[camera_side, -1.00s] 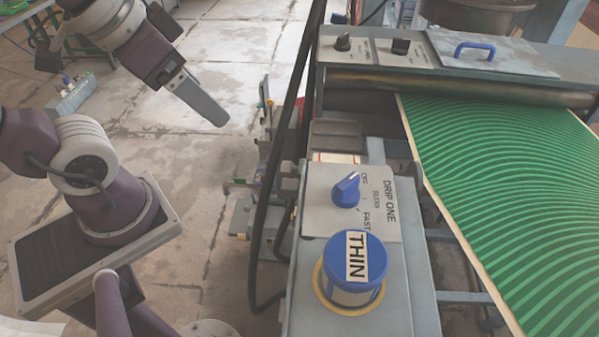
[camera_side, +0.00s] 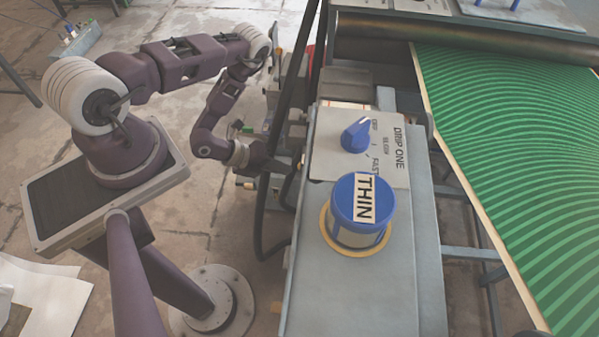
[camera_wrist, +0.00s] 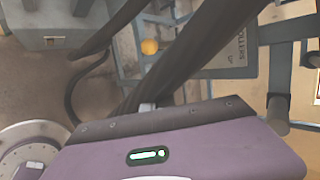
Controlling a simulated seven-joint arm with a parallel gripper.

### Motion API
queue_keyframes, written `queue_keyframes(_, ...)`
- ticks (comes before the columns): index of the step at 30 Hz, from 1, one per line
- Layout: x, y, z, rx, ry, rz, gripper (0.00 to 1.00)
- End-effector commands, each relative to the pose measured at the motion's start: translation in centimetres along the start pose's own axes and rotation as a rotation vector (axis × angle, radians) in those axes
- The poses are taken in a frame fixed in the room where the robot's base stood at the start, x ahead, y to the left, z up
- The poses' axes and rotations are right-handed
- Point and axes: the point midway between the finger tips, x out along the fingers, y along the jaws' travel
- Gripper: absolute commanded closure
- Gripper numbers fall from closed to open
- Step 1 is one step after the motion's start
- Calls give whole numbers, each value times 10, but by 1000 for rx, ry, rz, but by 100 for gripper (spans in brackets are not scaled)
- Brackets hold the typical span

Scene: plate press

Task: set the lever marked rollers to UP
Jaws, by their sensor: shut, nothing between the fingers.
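A grey plate (camera_wrist: 233,62) marked ROLLERS shows in the wrist view, partly covered by a dark diagonal bar. A round yellow-orange knob (camera_wrist: 150,46) stands left of that bar. It may be the lever's end, but its shaft and position cannot be made out. My gripper (camera_side: 265,158) is low beside the left side of the press, behind the black hose. Its fingers are hidden there. In the wrist view, my gripper's purple and grey body (camera_wrist: 160,130) fills the bottom, shut and empty, below the knob and plate.
Black hoses (camera_side: 263,190) and a dark upright (camera_side: 290,85) stand close to my gripper. A green-striped sheet (camera_side: 510,150) lies on the press.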

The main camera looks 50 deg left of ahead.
Motion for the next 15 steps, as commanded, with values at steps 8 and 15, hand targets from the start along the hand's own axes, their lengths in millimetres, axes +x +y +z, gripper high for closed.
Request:
queue_keyframes(8,7,20,-29,52,-9,-48,100)
queue_keyframes(15,57,17,-28,50,-9,-48,100)
